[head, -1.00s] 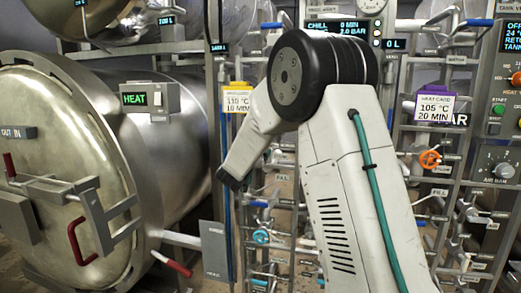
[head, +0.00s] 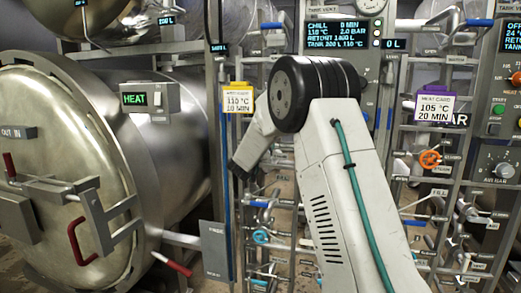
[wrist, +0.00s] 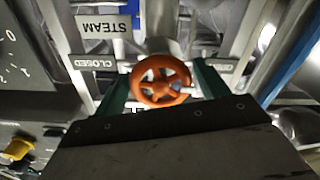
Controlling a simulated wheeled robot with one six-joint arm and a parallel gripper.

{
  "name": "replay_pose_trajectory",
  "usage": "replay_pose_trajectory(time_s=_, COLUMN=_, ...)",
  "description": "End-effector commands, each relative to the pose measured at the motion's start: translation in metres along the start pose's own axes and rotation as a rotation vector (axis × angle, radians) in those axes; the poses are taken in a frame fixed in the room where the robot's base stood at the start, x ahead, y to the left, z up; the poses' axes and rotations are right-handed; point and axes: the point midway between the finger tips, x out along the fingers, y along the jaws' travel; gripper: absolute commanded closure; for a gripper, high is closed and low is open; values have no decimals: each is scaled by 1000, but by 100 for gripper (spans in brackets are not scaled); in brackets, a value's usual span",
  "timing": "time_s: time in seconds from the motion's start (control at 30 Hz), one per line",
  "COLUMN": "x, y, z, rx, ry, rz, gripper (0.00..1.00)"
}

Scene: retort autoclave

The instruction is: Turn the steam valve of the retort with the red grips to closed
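The retort (head: 70,130) with red grips (head: 80,243) on its round steel door stands at the left in the head view. In the wrist view an orange handwheel (wrist: 162,82) sits on a grey pipe, under a sign reading STEAM (wrist: 103,25). A CLOSED label (wrist: 95,63) is to its left; a small label at its right is hard to read. My gripper (wrist: 163,92) is open, with one green finger on each side of the wheel. I cannot tell whether the fingers touch it. In the head view my arm hides the gripper and this wheel.
A display box reads HEAT (head: 135,99). A yellow-topped card (head: 238,100) and a purple card (head: 434,107) hang on the pipe racks. Another orange wheel (head: 430,159) is at the right. Rails and pipes crowd around my arm.

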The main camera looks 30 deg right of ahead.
Motion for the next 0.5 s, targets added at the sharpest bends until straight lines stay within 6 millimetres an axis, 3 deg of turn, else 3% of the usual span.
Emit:
replay_pose_trajectory(time_s=0.03, x=0, y=0, z=0, rx=0, ry=0, rz=0, gripper=42)
replay_pose_trajectory(time_s=0.1, x=0, y=0, z=0, rx=0, ry=0, rz=0, gripper=61)
replay_pose_trajectory(time_s=0.5, x=0, y=0, z=0, rx=50, ry=0, rz=0, gripper=61)
